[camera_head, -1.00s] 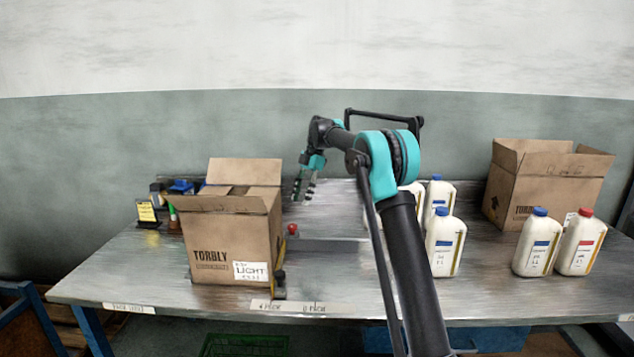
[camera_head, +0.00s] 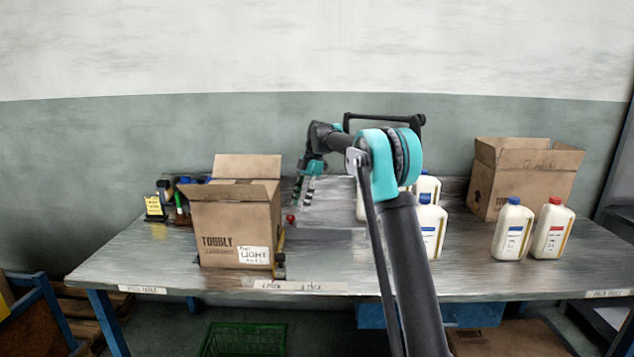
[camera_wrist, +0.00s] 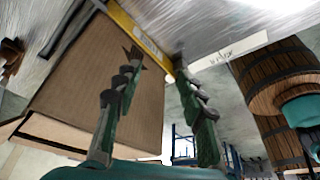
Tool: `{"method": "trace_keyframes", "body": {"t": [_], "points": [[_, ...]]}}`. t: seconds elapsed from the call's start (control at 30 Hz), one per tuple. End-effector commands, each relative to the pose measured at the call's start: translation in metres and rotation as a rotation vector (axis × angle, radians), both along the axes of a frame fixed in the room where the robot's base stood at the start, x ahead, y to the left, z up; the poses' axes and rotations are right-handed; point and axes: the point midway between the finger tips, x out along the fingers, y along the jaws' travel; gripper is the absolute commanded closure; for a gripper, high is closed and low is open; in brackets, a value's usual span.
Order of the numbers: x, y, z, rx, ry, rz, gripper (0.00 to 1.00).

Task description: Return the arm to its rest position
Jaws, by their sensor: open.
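My arm reaches up over the metal table (camera_head: 330,270) in the head view. My gripper (camera_head: 302,204) hangs above the table just right of the left cardboard box (camera_head: 232,222), its fingers pointing down and apart from the box. In the wrist view my gripper (camera_wrist: 155,95) shows two separated dark fingers with nothing between them. The side of a cardboard box (camera_wrist: 110,85) lies behind the left finger there.
White bottles with blue caps (camera_head: 431,222) stand partly behind my arm. A blue-capped bottle (camera_head: 511,230) and a red-capped bottle (camera_head: 552,231) stand at the right, before another open box (camera_head: 528,182). A green crate (camera_head: 245,340) is on the floor.

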Motion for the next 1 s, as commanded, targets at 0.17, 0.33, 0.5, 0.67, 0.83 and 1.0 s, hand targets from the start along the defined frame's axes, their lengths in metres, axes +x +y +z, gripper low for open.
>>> {"method": "trace_keyframes", "body": {"t": [0.17, 0.33, 0.5, 0.67, 0.83, 1.0], "points": [[-0.01, -0.015, -0.001, -0.029, -0.004, -0.099, 0.6], [-0.025, -0.033, -0.003, -0.063, -0.006, -0.238, 0.6], [-0.051, -0.06, -0.009, -0.107, -0.01, -0.436, 0.6], [-0.095, -0.097, -0.022, -0.152, -0.018, -0.722, 0.6], [-0.152, -0.136, -0.044, -0.179, -0.029, -1.044, 0.6], [-0.216, -0.172, -0.072, -0.178, -0.035, -1.364, 0.6]]}}
